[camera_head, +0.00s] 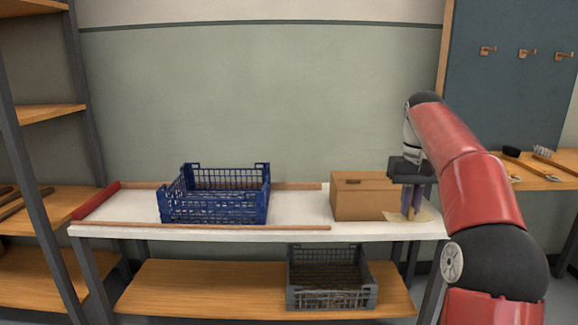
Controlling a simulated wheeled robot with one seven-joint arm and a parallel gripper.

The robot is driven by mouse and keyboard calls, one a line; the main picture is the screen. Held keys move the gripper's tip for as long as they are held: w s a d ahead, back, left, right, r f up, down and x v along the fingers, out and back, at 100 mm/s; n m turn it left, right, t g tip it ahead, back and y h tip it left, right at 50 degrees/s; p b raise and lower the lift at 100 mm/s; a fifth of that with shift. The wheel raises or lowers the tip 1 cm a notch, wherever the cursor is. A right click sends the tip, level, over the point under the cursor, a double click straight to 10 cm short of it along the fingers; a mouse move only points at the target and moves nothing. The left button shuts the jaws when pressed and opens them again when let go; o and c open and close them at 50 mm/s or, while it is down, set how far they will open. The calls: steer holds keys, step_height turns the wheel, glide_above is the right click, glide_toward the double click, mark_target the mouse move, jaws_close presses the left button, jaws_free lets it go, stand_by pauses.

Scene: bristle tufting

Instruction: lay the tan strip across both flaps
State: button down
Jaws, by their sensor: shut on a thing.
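A brown cardboard box (364,200) stands on the right part of the white table, with a small dark mark near the top of its front face. Its flaps are too small to tell apart. My gripper (412,203) points down just right of the box, its purple-blue fingers shut on a narrow tan piece, seemingly the tan strip (411,213). The strip hangs upright between the fingers, its lower end close to the table. The fingers hide part of it. A pale tan flat patch (426,215) lies on the table beneath.
A blue crate (214,212) stands left on the white table (300,237), which has wooden edge rails and a red left end. The tabletop between crate and box is clear. A grey crate (331,298) sits on the lower shelf. Brushes (545,154) lie on the right shelf.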

steer(key=w+a+f, duration=0.2)
steer(key=a+f, duration=0.2)
steer(key=f, duration=0.4)
steer(key=w+a+f, duration=0.2)
steer(key=a+f, duration=0.2)
steer(key=f, duration=0.4)
steer(key=w+a+f, duration=0.3)
steer(key=f, duration=0.6)
steer(key=s+f, duration=1.6)
steer(key=shift+a+f, duration=0.15)
steer(key=shift+a, duration=0.1)
